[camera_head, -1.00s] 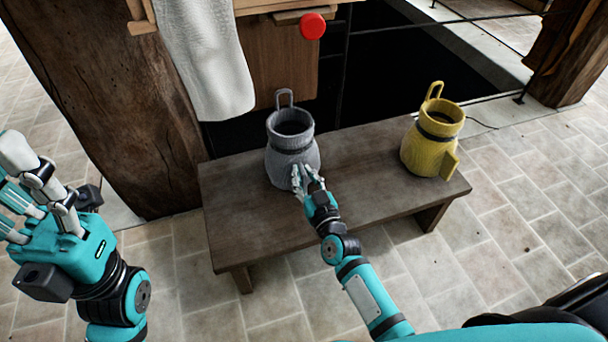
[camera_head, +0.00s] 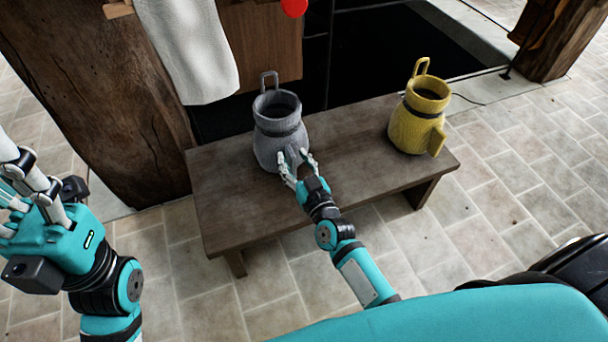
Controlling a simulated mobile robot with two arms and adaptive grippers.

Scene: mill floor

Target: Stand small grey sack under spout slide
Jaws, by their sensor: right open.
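The small grey sack (camera_head: 279,139) stands upright on the wooden bench (camera_head: 345,160), left of its middle. It has an open round mouth, a dark band round its neck and a loop at the back. My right gripper (camera_head: 295,165) is open at the sack's lower front right side, fingers spread and close to it; I cannot tell if they touch. A white cloth sleeve (camera_head: 190,50) hangs behind and left of the sack, and a red knob (camera_head: 294,6) shows at the top edge. My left gripper (camera_head: 28,200) is at the left edge, fingertips partly cut off.
A yellow sack (camera_head: 416,127) with a loop and a side tab stands at the bench's right end. A thick timber post (camera_head: 95,100) rises behind the bench's left end. Dark open space lies behind the bench. The bench between the sacks is clear.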

